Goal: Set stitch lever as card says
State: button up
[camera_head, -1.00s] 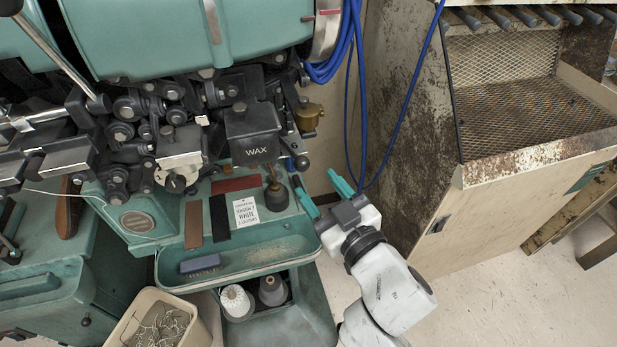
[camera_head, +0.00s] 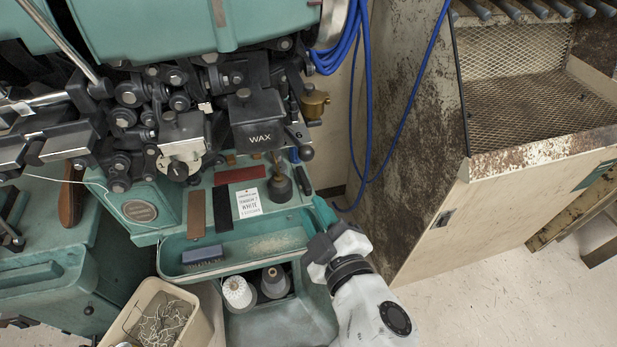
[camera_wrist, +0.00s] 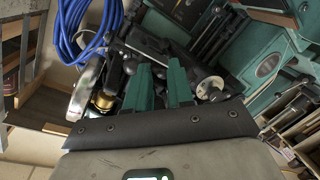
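The stitch machine stands at left in the head view. A dark lever with a round black knob (camera_head: 306,152) sticks out right of the black WAX box (camera_head: 258,120), beside a plate with a small marking; I cannot read its setting surely. A white printed card (camera_head: 249,203) lies on the green ledge; one line seems to read WHITE, the rest is too small. My gripper (camera_head: 319,212) is at the tray's right end, below and right of the knob, apart from it. In the wrist view its teal fingers (camera_wrist: 159,80) are apart with nothing clearly between them.
A dark pot with a brush (camera_head: 279,188) stands beside the card. A green tray (camera_head: 232,262) holds a blue brush (camera_head: 202,255). Thread cones (camera_head: 238,292) sit below. Blue cables (camera_head: 366,120) hang behind my gripper. A rusty cabinet (camera_head: 440,190) stands at right.

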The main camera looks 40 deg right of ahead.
jog(key=a+n+h, duration=0.1)
jog(key=a+n, duration=0.1)
jog(key=n, duration=0.1)
jog(key=a+n+h, duration=0.1)
jog(key=shift+s+a+f+h, duration=0.25)
jog(key=shift+a+f+h, duration=0.05)
jog(key=shift+a+f, duration=0.1)
jog(key=shift+c, duration=1.4)
jog(key=a+n+h, duration=0.1)
jog(key=s+a+r+n, duration=0.1)
jog(key=s+a+n+t+h, duration=0.1)
jog(key=shift+s+a+r+n+h, duration=0.1)
jog(key=shift+a+r+n+h, duration=0.2)
jog(key=shift+r, duration=0.1)
grip_shut()
jog(key=s+d+r+p+x, duration=0.1)
jog(key=p+x, duration=0.4)
jog(key=x, duration=0.7)
jog(key=shift+d, duration=0.8)
jog(key=shift+s+r, duration=0.1)
